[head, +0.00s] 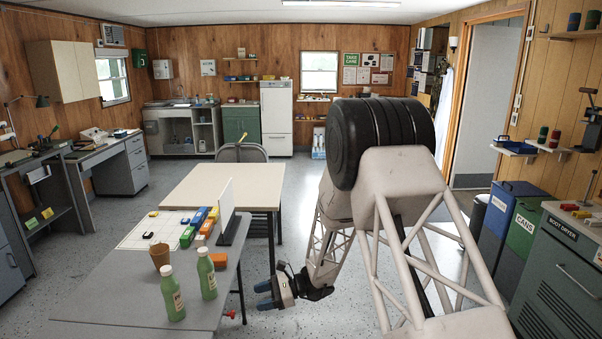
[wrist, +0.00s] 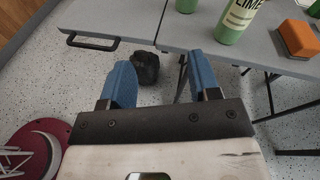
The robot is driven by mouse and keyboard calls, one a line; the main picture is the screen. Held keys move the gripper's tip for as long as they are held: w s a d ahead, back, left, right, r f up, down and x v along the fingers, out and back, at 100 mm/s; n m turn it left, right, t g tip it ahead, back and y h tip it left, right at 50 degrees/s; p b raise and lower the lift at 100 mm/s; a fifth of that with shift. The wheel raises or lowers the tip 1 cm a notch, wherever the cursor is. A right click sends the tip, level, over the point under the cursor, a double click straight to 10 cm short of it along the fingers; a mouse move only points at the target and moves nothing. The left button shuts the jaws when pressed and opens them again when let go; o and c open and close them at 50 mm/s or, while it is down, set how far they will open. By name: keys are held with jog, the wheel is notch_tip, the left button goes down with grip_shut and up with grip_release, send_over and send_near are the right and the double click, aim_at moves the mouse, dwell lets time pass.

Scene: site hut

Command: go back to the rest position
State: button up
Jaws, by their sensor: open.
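My gripper (head: 265,296) hangs low in the head view, to the right of the near grey table (head: 110,290) and apart from it. Its two blue fingers are spread. In the wrist view, my gripper (wrist: 164,72) has nothing between its fingers but floor and part of a dark lump beyond. The arm reaches down from the right of the head view. No rest position is marked in either view.
A dark lump (wrist: 146,67) shows beyond my fingers. A beige table (head: 225,184) stands behind.

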jog(key=s+d+r+n+h, duration=0.4)
jog(key=s+d+r, duration=0.3)
jog(key=s+r, duration=0.25)
jog(key=s+d+r+n+h, duration=0.35)
jog(key=s+d+r, duration=0.35)
jog(key=s+r, duration=0.3)
jog(key=s+d+r+n+t+h, duration=0.2)
jog(key=s+d+r+h, duration=0.2)
jog(key=s+d, duration=0.4)
jog(key=s+d+r+n+t+h, duration=0.3)
jog(key=s+d, duration=0.5)
jog(key=s, duration=0.7)
notch_tip(320, 180, up, 2)
jog(key=shift+d+r+n+t+h, duration=0.15)
jog(key=shift+d+n+t+h, duration=0.15)
jog(key=shift+h, duration=0.35)
